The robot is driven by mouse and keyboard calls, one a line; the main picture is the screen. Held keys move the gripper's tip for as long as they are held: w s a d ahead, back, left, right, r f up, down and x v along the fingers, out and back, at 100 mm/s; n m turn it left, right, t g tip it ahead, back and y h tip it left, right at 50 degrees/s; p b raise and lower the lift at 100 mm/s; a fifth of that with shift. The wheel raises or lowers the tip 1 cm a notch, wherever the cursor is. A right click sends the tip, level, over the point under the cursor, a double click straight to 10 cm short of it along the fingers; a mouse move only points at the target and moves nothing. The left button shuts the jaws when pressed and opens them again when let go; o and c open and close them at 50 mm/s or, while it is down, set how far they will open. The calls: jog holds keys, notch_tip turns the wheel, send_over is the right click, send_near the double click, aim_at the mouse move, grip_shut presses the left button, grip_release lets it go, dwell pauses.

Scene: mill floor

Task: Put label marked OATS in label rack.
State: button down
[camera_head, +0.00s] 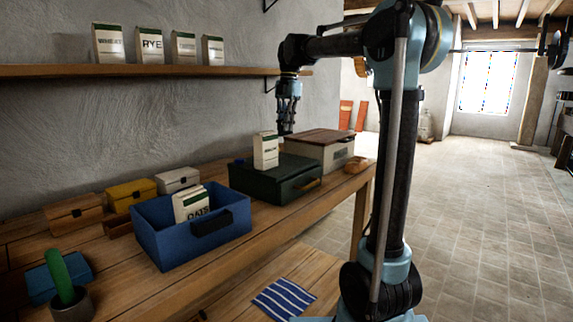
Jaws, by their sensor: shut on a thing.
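A white packet with a green top, marked OATS (192,205), leans inside the open blue bin (165,246) on the wooden bench. I cannot pick out a separate loose OATS label. No thing is clearly recognizable as the label rack.
A dark green box (262,180) carries another white packet (265,151). Wooden, yellow (130,193) and grey small chests line the wall. A green cylinder (57,272) stands in a grey cup at front left. A striped cloth (284,299) lies below. The floor at right is clear.

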jog(key=shift+f, duration=0.1)
jog(key=shift+s+f, duration=0.1)
jog(key=shift+f, duration=4.6)
jog(key=shift+f, duration=0.15)
jog(key=c, duration=1.6)
grip_release()
jog(key=shift+c, duration=0.2)
jog(key=r, duration=0.5)
jog(key=w+d+r, duration=0.1)
jog(key=r, duration=0.5)
jog(key=w+r, duration=0.1)
jog(key=r, duration=0.5)
jog(key=shift+w+d, duration=0.1)
jog(key=shift+d, duration=0.3)
